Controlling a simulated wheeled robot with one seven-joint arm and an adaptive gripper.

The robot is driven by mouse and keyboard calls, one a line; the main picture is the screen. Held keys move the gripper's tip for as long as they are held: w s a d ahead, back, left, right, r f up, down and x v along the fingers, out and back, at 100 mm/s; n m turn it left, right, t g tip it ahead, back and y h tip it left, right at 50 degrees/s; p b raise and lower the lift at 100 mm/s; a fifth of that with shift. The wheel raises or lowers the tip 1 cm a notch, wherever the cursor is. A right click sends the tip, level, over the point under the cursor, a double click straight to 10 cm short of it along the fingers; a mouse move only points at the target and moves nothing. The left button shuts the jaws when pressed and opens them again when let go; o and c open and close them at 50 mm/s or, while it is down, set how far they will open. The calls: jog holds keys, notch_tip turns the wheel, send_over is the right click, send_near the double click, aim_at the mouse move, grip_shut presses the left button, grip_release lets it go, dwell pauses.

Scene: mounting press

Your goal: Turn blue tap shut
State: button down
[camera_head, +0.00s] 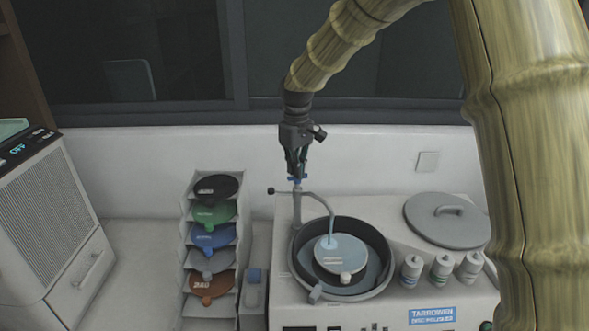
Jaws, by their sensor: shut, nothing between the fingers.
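The blue tap (293,180) is a small blue handle on top of a thin grey upright pipe at the back left of the polishing machine. My gripper (297,176) points down at the tap from above and is shut. Its fingertips are at or just over the handle and partly hide it; I cannot tell whether they touch. A curved spout (325,201) runs from the pipe over the round basin. A pale blue stream (331,229) shows under the spout end, over the disc.
The basin (381,262) holds a round disc. A grey lid (447,222) and several bottles (411,271) stand to its right. A rack of coloured discs (211,237) stands to the left, beside a grey unit (50,210). A wall (370,160) is close behind the tap.

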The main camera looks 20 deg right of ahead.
jog(key=c, duration=2.2)
grip_release()
jog(key=m, duration=0.1)
jog(key=f+m, duration=0.1)
jog(key=m, duration=0.1)
jog(key=s+m, duration=0.1)
jog(key=m, duration=0.1)
jog(key=shift+d+f, duration=0.3)
jog(key=o, duration=1.6)
jog(key=shift+w+d, duration=0.1)
jog(key=shift+w, duration=0.2)
jog(key=shift+o, duration=0.2)
jog(key=shift+r, duration=0.4)
jog(key=shift+w+r, duration=0.15)
jog(key=shift+r, duration=0.35)
notch_tip(320, 180, up, 11)
jog(key=shift+f, duration=0.15)
jog(key=shift+f, duration=0.1)
